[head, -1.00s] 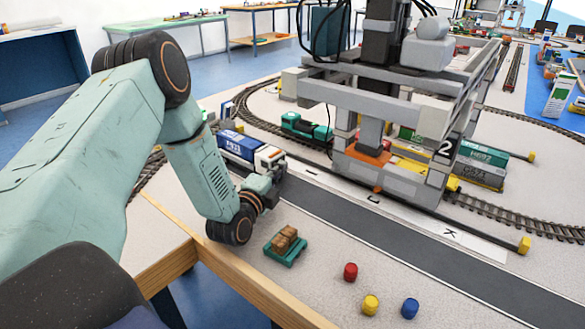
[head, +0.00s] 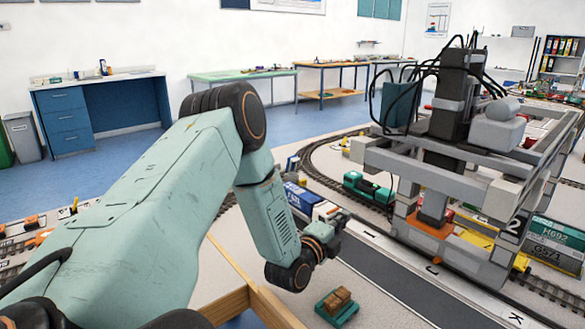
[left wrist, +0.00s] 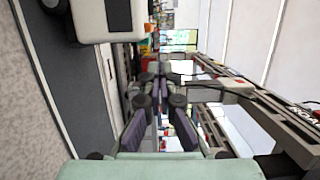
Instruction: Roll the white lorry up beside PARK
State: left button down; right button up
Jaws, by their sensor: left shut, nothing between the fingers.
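The white lorry has a white cab (head: 325,210) and a blue container (head: 302,198) on its back. It stands on the dark road, partly hidden by my left arm. A white block in the left wrist view (left wrist: 105,18), at upper left, looks like its cab. My left gripper (head: 340,218) is shut and empty, close by the cab's front; I cannot tell whether it touches. The fingers also show in the left wrist view (left wrist: 160,78). I cannot read PARK anywhere. My right gripper is out of view.
A grey gantry crane (head: 470,190) stands over the tracks right of the lorry. A green locomotive (head: 368,188) is behind. A green pallet with brown boxes (head: 337,306) lies near the table edge. The road (head: 385,280) ahead of the lorry looks clear.

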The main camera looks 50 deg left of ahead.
pick_arm(q)
notch_tip(320, 180, up, 7)
jog(key=a+p, duration=0.1)
jog(key=p, duration=0.2)
jog(key=a, duration=0.6)
jog(key=w+a+p, duration=0.1)
jog(key=a, duration=1.2)
jog(key=shift+w+a+f, duration=0.3)
jog(key=shift+w+f, duration=0.1)
jog(key=shift+a, duration=0.25)
jog(key=shift+a+r, duration=0.15)
jog(key=shift+r, duration=0.05)
jog(key=shift+a+f, duration=0.1)
jog(key=shift+f, duration=0.05)
